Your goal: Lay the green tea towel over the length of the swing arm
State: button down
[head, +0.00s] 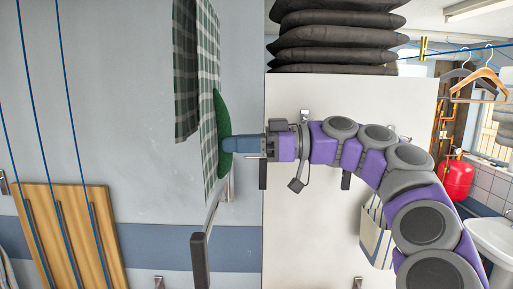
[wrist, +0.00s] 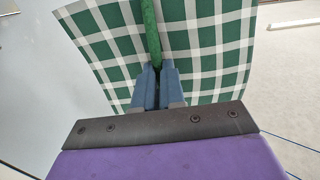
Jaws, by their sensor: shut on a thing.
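My gripper (head: 238,144) is shut on a plain, textured green piece (head: 222,122), the part of the green tea towel that I hold. In the wrist view this piece is a narrow green strip (wrist: 151,40) between the blue fingertips (wrist: 155,76). Green-and-white checked cloth (head: 208,95) hangs right behind it in two panels, the left one shorter. I cannot tell if strip and checks are one cloth. Its top is out of view. Below, a metal bar with a dark end (head: 201,262), perhaps the swing arm, sticks out apart from the cloth.
A white cabinet (head: 330,215) with a stack of dark cushions (head: 335,37) on top stands behind my arm. Blue lines (head: 66,65) and wooden boards (head: 75,225) are at left. Hangers (head: 480,85), a red tank (head: 456,180) and a sink (head: 493,240) are at right.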

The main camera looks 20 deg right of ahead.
jog(key=f+b, duration=0.6)
jog(key=f, duration=0.1)
jog(key=shift+d+f+b, duration=0.1)
jog(key=shift+d+b, duration=0.25)
jog(key=shift+b, duration=0.05)
notch_tip(320, 180, down, 31)
jog(key=b, duration=2.2)
jog(key=shift+d+b, duration=0.35)
jog(key=shift+d, duration=0.05)
